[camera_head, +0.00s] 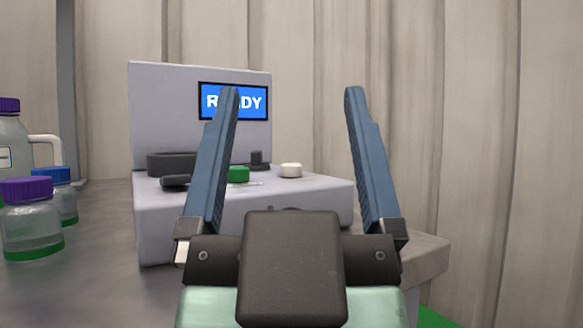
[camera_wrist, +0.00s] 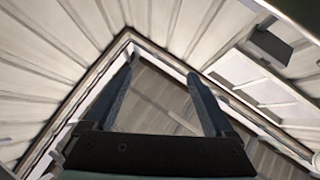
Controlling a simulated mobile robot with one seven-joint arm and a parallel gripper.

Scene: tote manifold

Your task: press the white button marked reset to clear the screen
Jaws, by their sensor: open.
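In the head view, a white round button (camera_head: 291,170) sits on the sloped top of a grey machine (camera_head: 160,110). Any marking on the button is too small to read. A blue screen (camera_head: 250,101) on the machine's upright back panel shows white letters, likely "READY", partly covered by a finger. My gripper (camera_head: 291,92) is open and empty in front of the machine, its two blue fingers pointing up and spread apart. The white button shows between the fingers, beyond them. The wrist view shows my open gripper (camera_wrist: 159,62) against the ceiling and wall panels, with no button visible there.
A green button (camera_head: 238,174) sits left of the white one, with a dark knob (camera_head: 257,158) and a black ring-shaped part (camera_head: 172,163) nearby. Bottles with purple caps (camera_head: 28,189) and a blue cap (camera_head: 51,174) stand on the bench at the left. A panelled wall (camera_head: 480,120) closes the right.

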